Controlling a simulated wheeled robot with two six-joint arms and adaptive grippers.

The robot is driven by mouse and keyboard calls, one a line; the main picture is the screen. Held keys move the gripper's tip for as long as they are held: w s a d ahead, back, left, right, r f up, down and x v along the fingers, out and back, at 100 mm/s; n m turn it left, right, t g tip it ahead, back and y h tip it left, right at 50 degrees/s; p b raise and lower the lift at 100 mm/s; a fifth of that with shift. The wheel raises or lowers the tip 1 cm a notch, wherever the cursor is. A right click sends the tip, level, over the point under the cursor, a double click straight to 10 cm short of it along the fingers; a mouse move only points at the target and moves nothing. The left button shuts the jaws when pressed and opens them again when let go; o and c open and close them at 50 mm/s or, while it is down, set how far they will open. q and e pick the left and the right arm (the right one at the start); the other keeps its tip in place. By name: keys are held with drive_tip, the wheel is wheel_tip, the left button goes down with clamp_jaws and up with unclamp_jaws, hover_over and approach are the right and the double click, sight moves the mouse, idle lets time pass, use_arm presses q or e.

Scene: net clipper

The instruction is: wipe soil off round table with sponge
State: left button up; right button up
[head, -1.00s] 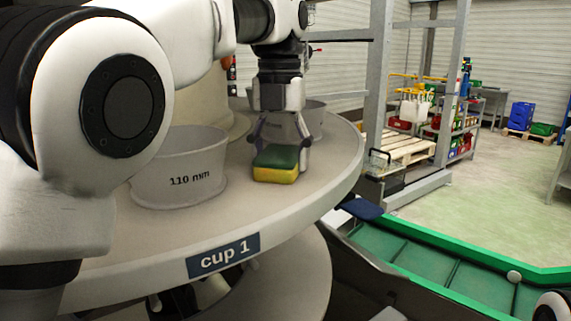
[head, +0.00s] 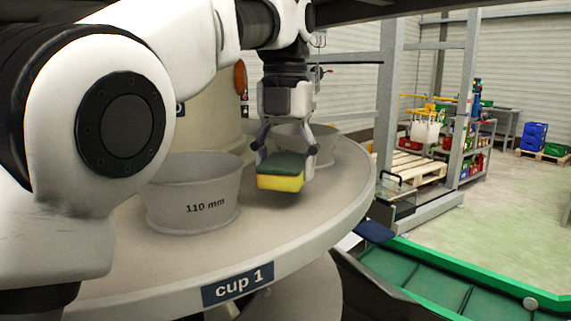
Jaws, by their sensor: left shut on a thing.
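The round table (head: 250,236) is pale grey, with a "cup 1" label on its rim. My left gripper (head: 284,160) is over the table's right part, shut on the sponge (head: 280,180). The sponge is green on top and yellow below. It appears to be at or just above the table top; I cannot tell whether it touches. No distinct soil patch shows on the visible table top. My left arm hides the table's left part. My right gripper is not in view.
A grey cup marked "110 mm" (head: 195,193) stands on the table left of the sponge. Another grey cup (head: 322,145) is behind the gripper. A central column (head: 212,125) rises behind. A green-edged conveyor (head: 430,277) lies to the lower right.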

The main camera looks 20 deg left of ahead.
use_arm(q)
drive_tip(key=shift+r+p, duration=0.55)
drive_tip(key=shift+r, duration=0.5)
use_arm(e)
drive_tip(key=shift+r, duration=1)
use_arm(q)
wheel_tip(320, 180, up, 3)
drive_tip(key=p, duration=0.3)
drive_tip(key=shift+r, duration=0.15)
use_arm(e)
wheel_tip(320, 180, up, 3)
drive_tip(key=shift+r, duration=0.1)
use_arm(q)
drive_tip(key=shift+w, duration=0.15)
